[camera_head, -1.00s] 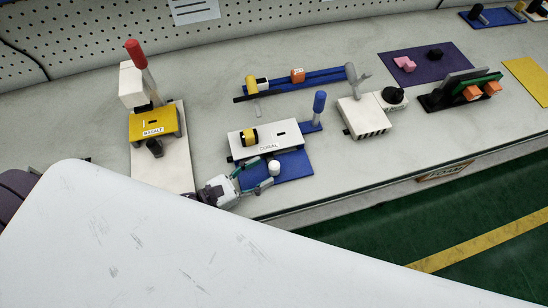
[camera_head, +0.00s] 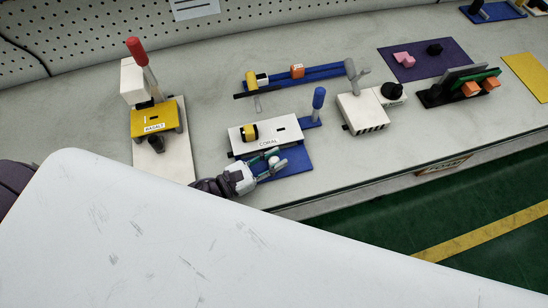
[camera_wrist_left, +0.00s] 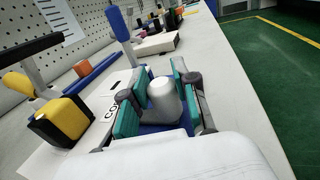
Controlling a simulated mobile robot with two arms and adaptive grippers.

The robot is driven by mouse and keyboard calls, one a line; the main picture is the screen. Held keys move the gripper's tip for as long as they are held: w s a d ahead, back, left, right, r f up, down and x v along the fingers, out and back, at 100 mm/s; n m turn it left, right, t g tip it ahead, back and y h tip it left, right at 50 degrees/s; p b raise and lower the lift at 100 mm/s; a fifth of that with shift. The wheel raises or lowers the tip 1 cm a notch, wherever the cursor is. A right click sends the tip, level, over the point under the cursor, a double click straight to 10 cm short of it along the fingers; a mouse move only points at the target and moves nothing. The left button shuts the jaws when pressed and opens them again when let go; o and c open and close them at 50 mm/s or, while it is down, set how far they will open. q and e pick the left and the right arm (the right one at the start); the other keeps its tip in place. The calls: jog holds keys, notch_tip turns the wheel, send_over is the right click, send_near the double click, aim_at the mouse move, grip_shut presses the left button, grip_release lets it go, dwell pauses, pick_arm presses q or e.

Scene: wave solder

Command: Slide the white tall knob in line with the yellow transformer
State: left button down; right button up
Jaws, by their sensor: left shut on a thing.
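The white tall knob (camera_head: 273,160) stands at the blue base plate (camera_head: 298,162) in front of the white CORAL box (camera_head: 285,137). My left gripper (camera_head: 270,165) is shut on it, with teal fingers on both sides. In the left wrist view the knob (camera_wrist_left: 164,100) stands upright between the fingers (camera_wrist_left: 155,92). The yellow transformer (camera_head: 249,132), with a black band, sits on the CORAL box, behind and to the left of the knob. It shows large at the left of the wrist view (camera_wrist_left: 64,121). My right gripper is not in view.
A blue-handled lever (camera_head: 318,103) stands at the right end of the CORAL box. The yellow BASALT station (camera_head: 154,119) with a red handle is at left. A blue rail (camera_head: 325,76) with an orange block (camera_head: 297,71) lies behind. Bare table lies between stations.

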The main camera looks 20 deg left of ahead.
pick_arm(q)
jog(key=shift+a, duration=0.1)
jog(key=shift+s+a+f, duration=0.1)
jog(key=shift+s+a, duration=0.1)
jog(key=shift+a, duration=0.05)
jog(key=v, duration=0.1)
jog(key=b+v, duration=0.1)
jog(key=v, duration=0.1)
jog(key=shift+a+b, duration=0.3)
jog(key=shift+a, duration=0.2)
jog(key=shift+w, duration=0.15)
jog(key=c, duration=0.9)
grip_release()
jog(key=shift+a, duration=0.15)
jog(key=shift+o, duration=0.2)
